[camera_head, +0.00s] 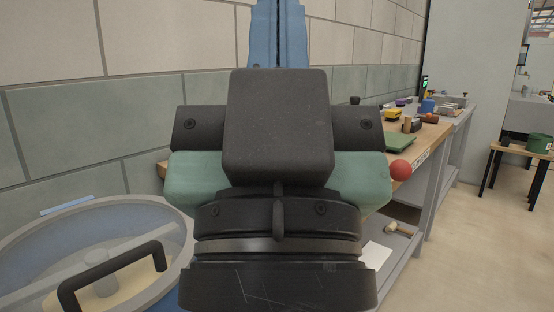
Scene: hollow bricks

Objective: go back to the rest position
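My gripper (278,140) and wrist fill the middle of the head view, very close to the camera. I see a dark block, dark side pieces with screws, a green body and a black ringed flange. Blue upright parts show above the dark block and run out of the top of the frame. The fingertips do not show clearly, and the dark block hides what lies behind it. I cannot see whether anything is held. No hollow brick is clearly visible.
A round tub (172,236) with a clear lid and black handle stands at lower left. A wooden workbench (432,140) with tools and a red ball (401,170) runs along the wall at right. A small table (505,151) with a green pot stands far right. Floor between is clear.

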